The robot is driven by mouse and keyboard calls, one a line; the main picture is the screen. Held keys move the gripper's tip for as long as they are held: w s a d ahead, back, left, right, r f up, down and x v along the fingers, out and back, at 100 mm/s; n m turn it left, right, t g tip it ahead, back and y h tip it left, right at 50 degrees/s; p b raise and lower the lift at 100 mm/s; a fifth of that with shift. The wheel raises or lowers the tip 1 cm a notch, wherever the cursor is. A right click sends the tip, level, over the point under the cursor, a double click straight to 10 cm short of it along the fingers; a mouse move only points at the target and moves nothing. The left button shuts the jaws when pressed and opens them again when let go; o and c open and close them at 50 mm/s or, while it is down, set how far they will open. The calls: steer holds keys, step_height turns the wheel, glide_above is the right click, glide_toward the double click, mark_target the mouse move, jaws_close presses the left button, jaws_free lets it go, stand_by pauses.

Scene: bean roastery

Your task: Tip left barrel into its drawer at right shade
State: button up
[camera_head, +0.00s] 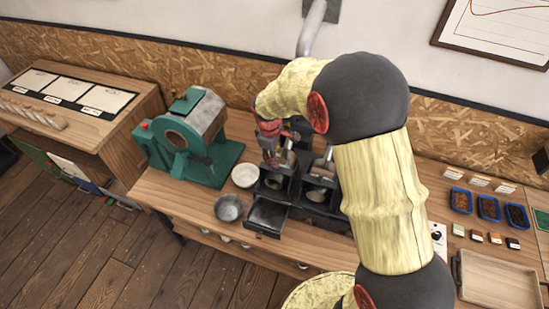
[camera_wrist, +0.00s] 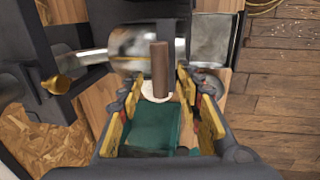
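The left roaster unit stands mid-bench, its dark drawer (camera_head: 267,215) pulled out and looking empty. Its metal barrel (camera_wrist: 130,42) shows in the wrist view, with an upright brown handle (camera_wrist: 160,72) in front. My gripper (camera_head: 272,157) is over the left unit and hides most of the barrel in the head view. In the wrist view my gripper (camera_wrist: 158,88) is open, its yellow-padded fingers on either side of the handle with visible gaps. Whether the barrel holds beans cannot be seen. The right unit (camera_head: 318,190) stands beside it, partly behind my arm.
A green roaster (camera_head: 190,140), a pale bowl (camera_head: 245,175) and a grey bowl (camera_head: 229,208) stand left of the units. Blue trays of beans (camera_head: 488,207), small colour samples (camera_head: 494,238) and a wooden tray (camera_head: 498,281) lie at right. My arm covers the bench's middle right.

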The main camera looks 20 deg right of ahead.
mark_target(280, 165)
steer(key=shift+w+d+f, duration=0.1)
steer(key=shift+w+f, duration=0.05)
steer(key=shift+f, duration=0.7)
steer(key=shift+w+d+f, duration=0.1)
steer(key=shift+f, duration=0.7)
steer(key=shift+c, duration=0.5)
steer(key=c, duration=0.7)
steer(key=shift+r, duration=0.1)
jaws_close()
